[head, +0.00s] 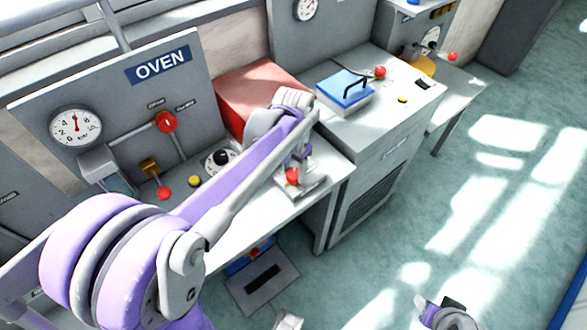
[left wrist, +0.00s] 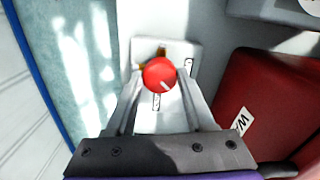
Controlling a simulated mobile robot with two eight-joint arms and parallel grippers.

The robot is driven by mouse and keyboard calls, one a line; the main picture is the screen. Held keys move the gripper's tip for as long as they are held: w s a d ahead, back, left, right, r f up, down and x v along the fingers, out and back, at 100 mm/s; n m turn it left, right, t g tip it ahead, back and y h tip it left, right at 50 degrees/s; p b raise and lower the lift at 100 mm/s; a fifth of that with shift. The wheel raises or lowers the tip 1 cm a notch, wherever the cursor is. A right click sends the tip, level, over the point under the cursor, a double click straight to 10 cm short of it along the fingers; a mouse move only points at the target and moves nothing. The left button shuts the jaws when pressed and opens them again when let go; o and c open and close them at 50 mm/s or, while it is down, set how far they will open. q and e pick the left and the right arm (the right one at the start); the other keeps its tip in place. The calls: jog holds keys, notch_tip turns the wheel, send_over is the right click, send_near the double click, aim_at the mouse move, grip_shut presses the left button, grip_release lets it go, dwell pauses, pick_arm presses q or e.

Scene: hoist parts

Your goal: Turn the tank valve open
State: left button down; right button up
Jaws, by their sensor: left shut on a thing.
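A red ball knob (head: 292,175) stands on a pale plate (head: 312,188) at the right front corner of the bench under the OVEN panel. My left gripper (head: 296,160) reaches over it from above. In the left wrist view, the red knob (left wrist: 159,74) sits between the fingertips of my left gripper (left wrist: 160,80), which is shut on it. The plate (left wrist: 190,60) under the knob shows dark-edged slots. No label names this as the tank valve. Purple and grey parts at the bottom edge of the head view look like mine; the right fingertips cannot be made out.
The OVEN panel (head: 110,100) carries a pressure gauge (head: 75,127) and a red round handle (head: 166,122). A red box (head: 250,90) stands beside my left forearm. A blue-topped box (head: 345,90) is on the cabinet to the right. The floor (head: 400,235) at right is clear.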

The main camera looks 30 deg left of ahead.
aim_at(294, 174)
pick_arm(q)
jog(key=n, duration=0.4)
jog(key=shift+n, duration=0.3)
jog(key=n, duration=0.4)
jog(key=shift+n, duration=0.4)
jog(key=shift+c, duration=1.3)
grip_release()
notch_tip(294, 174, up, 11)
jog(key=shift+p, duration=0.4)
jog(key=shift+d+f, duration=0.1)
